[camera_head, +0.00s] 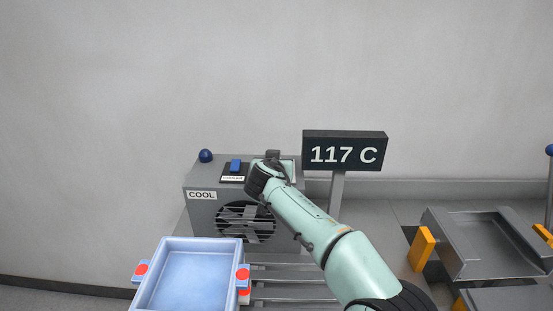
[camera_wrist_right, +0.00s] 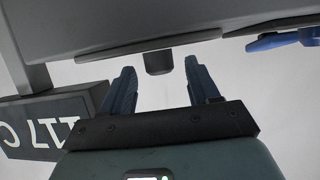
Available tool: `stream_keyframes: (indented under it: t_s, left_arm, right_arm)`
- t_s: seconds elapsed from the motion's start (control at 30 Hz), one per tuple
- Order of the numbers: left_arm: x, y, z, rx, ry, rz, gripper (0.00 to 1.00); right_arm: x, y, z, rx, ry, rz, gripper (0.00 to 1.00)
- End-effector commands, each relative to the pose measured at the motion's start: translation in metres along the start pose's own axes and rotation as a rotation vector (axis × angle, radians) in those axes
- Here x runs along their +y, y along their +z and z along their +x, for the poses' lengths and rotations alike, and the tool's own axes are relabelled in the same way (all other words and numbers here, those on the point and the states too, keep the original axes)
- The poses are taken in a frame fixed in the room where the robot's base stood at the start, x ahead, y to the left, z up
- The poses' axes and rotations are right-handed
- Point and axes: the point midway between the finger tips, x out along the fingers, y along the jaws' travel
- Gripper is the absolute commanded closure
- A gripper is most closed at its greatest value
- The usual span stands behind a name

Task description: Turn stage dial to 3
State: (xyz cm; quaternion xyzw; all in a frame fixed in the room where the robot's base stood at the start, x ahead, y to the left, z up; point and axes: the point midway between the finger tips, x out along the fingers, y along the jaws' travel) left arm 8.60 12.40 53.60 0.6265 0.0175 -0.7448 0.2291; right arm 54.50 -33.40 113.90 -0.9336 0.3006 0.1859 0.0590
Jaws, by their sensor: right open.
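A dark knob (camera_wrist_right: 158,62), which looks like the stage dial, stands out from a grey surface in the right wrist view. No numbers or pointer mark on it can be read. My right gripper (camera_wrist_right: 159,72) is open, with one finger on each side of the knob and a visible gap to each. In the head view my right gripper (camera_head: 262,172) is at the top of the grey COOL unit (camera_head: 200,215), in front of a pale plate (camera_head: 289,170), and hides part of it. My left gripper is not in view.
A blue switch (camera_head: 235,165) and a blue dome (camera_head: 205,156) sit on the unit's top, left of my gripper. A 117 C display (camera_head: 345,151) stands right of it. A pale blue tray (camera_head: 190,280) lies in front. Grey trays (camera_head: 480,240) with orange handles are at right.

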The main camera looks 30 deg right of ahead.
Motion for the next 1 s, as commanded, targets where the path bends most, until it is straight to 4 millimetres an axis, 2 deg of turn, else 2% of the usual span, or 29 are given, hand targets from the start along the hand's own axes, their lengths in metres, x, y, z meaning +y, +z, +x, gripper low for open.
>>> stream_keyframes:
  t_s: [0.2,0.47,0.63,1.0]
  left_arm:
    - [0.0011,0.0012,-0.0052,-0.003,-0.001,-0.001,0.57]
    - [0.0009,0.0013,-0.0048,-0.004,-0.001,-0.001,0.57]
    - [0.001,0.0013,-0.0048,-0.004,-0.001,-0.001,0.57]
    - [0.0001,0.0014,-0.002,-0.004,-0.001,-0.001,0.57]
  right_arm:
    - [0.0006,-0.0004,0.0145,0.0,0.0,0.001,0.4]
    - [0.0001,0.0003,0.0153,0.0,-0.001,0.001,0.4]
    - [0.0001,0.0004,0.0151,0.0,-0.001,0.001,0.95]
    - [-0.0015,0.001,0.0154,0.0,0.048,0.021,0.96]
